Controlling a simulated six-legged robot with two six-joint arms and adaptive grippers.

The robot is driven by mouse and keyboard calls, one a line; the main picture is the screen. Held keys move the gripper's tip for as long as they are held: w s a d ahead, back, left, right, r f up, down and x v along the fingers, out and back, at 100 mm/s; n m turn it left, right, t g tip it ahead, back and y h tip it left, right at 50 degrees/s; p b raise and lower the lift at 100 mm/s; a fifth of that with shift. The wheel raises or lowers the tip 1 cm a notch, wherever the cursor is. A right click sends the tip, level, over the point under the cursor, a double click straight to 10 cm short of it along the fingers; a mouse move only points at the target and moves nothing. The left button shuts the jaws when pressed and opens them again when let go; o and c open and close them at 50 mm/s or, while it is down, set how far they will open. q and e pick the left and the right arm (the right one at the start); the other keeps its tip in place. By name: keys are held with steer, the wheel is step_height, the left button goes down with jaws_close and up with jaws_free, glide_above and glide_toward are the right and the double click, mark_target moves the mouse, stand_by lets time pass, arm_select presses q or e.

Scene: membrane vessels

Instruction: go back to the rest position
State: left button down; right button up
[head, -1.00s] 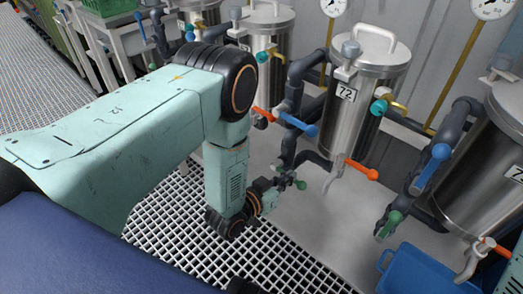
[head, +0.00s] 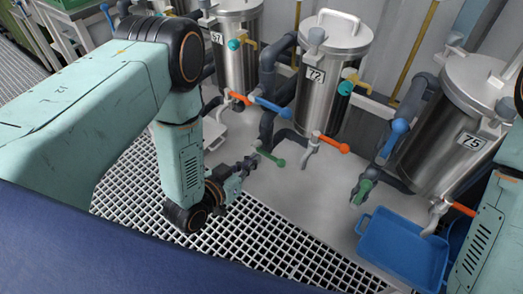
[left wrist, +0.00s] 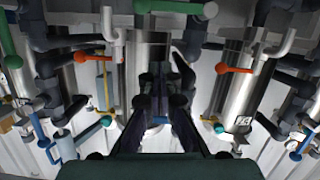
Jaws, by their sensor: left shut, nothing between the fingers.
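My left arm comes in from the left in the head view. Its gripper (head: 247,166) is low over the pale floor ledge, close to a green lever (head: 270,157) on the pipework of the vessel numbered 72 (head: 330,80). The fingers are together with nothing between them; I cannot tell whether the tip touches the lever. In the left wrist view the dark fingers (left wrist: 155,105) point towards pipes and steel vessels. Part of my right arm (head: 487,235) shows at the right edge of the head view, its gripper out of the picture.
Vessel 75 (head: 460,140) stands at right and vessel 67 (head: 236,50) behind. Blue levers (head: 272,107) and orange levers (head: 335,144) stick out from the pipes. A blue tray (head: 405,250) lies at front right. The white grating (head: 262,235) in front is mostly clear.

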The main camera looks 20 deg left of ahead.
arm_select(q)
steer(key=v, duration=0.2)
steer(key=shift+s, duration=0.25)
steer(key=s+a+f+n+g+y, duration=0.2)
steer(key=s+a+f+g+y, duration=0.15)
steer(key=s+f+g, duration=0.6)
steer(key=s+a+r+n+g+y, duration=0.1)
steer(key=s+a+r+g+y, duration=0.1)
steer(key=s, duration=1.5)
steer(key=a+r+g, duration=0.1)
steer(key=g, duration=0.1)
steer(key=shift+s+n+g, duration=0.3)
steer(key=shift+g, duration=0.05)
